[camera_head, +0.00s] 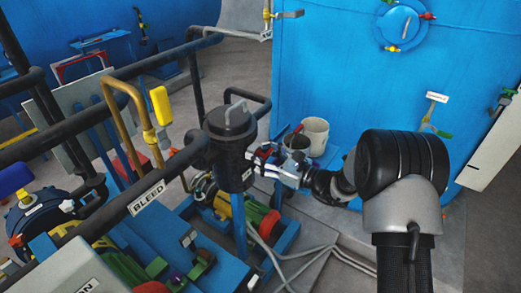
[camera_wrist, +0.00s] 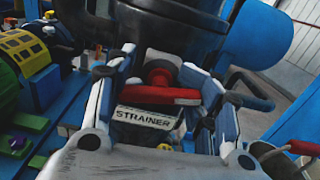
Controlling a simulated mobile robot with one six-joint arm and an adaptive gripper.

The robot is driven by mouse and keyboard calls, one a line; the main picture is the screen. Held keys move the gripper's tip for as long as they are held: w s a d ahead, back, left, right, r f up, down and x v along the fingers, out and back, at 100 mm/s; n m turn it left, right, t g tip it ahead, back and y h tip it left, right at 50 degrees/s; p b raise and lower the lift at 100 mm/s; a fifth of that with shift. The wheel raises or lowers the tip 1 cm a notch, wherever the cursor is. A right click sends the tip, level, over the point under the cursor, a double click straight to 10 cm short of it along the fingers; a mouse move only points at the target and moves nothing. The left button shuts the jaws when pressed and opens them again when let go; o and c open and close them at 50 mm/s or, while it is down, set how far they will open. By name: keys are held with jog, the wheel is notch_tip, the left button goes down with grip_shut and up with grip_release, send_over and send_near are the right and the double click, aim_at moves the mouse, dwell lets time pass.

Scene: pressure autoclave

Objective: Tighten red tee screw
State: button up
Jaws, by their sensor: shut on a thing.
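The red tee screw (camera_wrist: 160,94) shows in the wrist view as a red crossbar with a round red hub behind it, at the black strainer body (camera_wrist: 160,25). My gripper (camera_wrist: 163,75) is shut on it, with one finger on each side of the crossbar. A white "STRAINER" label (camera_wrist: 146,129) sits just below the bar. In the head view the strainer (camera_head: 230,140) is an upright black vessel with a lidded top, and my gripper (camera_head: 262,162) meets its right side. The tee screw is mostly hidden by the fingers there.
Black pipes run left of the strainer, with a "BLEED" label (camera_head: 146,198) and a yellow-handled valve (camera_head: 160,105). A white bucket (camera_head: 315,135) stands behind my gripper. A big blue tank (camera_head: 370,85) fills the back right. Another red handle (camera_wrist: 304,147) shows at the wrist view's right.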

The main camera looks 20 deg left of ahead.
jog(key=shift+f+m+p, duration=0.15)
jog(key=shift+m+p, duration=0.45)
jog(key=shift+m, duration=0.6)
jog(key=o, duration=0.9)
jog(key=shift+d, duration=0.15)
jog(key=shift+c, duration=0.2)
jog(key=o, duration=0.5)
jog(key=v, duration=1.2)
